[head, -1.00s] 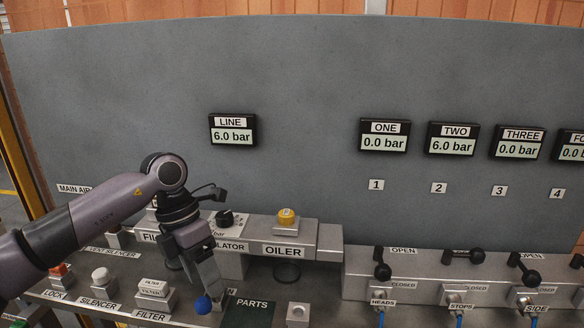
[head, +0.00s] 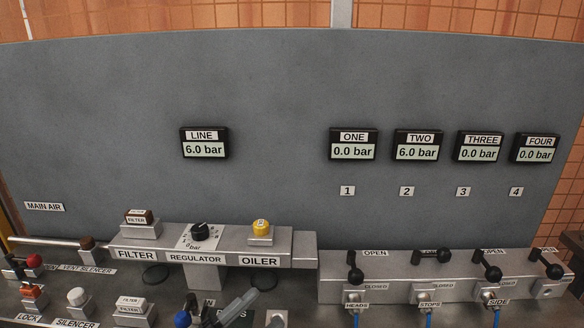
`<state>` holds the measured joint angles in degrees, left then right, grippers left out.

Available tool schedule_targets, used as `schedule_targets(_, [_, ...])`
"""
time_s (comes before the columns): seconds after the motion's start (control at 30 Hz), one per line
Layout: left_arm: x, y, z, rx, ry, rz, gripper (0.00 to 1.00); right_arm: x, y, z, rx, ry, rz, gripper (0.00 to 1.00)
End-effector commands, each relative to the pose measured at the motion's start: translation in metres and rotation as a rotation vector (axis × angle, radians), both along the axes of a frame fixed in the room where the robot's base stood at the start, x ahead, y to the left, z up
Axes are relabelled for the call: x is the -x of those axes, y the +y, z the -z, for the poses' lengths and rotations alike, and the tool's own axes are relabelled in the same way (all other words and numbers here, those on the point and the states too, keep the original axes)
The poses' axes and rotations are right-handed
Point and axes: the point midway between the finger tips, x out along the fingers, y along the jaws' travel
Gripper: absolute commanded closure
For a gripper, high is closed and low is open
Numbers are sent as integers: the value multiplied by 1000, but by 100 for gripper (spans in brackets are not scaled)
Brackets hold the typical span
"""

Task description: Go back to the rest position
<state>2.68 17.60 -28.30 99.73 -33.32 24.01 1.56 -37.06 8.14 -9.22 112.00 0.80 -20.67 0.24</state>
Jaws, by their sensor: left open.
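My left gripper (head: 222,304) shows only in part at the bottom edge of the head view. Its grey and dark fingers stand apart, with nothing seen between them. The rest of my left arm is below the picture. My right gripper is not in view.
The filter, regulator (head: 200,232) and oiler (head: 262,228) stand behind the gripper. Valves with black levers (head: 355,274) and blue hoses are at the right. The grey panel (head: 270,90) stands behind, with displays LINE (head: 204,143) and TWO (head: 417,145) at 6.0 bar.

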Motion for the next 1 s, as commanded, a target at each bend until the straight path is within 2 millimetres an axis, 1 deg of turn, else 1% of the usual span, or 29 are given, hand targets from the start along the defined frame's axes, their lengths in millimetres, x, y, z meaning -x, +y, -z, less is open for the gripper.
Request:
schedule_targets(0.03, [2,13,14,51,108,-71,42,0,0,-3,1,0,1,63])
schedule_targets(0.13, [7,43,48,137,325,-212,42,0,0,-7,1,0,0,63])
schedule_targets(0.23, [24,72,89,208,550,-346,42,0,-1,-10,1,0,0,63])
schedule_targets(0.27, [32,81,102,227,619,-385,42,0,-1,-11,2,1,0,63])
schedule_targets(0.3, [43,92,118,252,710,-435,42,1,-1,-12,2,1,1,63])
schedule_targets(0.37, [62,107,142,283,839,-503,42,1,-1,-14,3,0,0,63])
schedule_targets(0.4, [76,115,157,300,920,-544,42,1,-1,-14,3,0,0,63])
schedule_targets(0.5, [110,131,185,334,1088,-624,42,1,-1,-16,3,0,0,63])
schedule_targets(0.6, [135,140,203,354,1200,-674,42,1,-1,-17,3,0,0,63])
schedule_targets(0.7, [148,145,211,363,1257,-700,42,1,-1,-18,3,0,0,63])
schedule_targets(0.8, [152,146,214,366,1274,-706,42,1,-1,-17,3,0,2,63])
schedule_targets(1.0, [151,146,214,365,1272,-705,42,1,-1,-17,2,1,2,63])
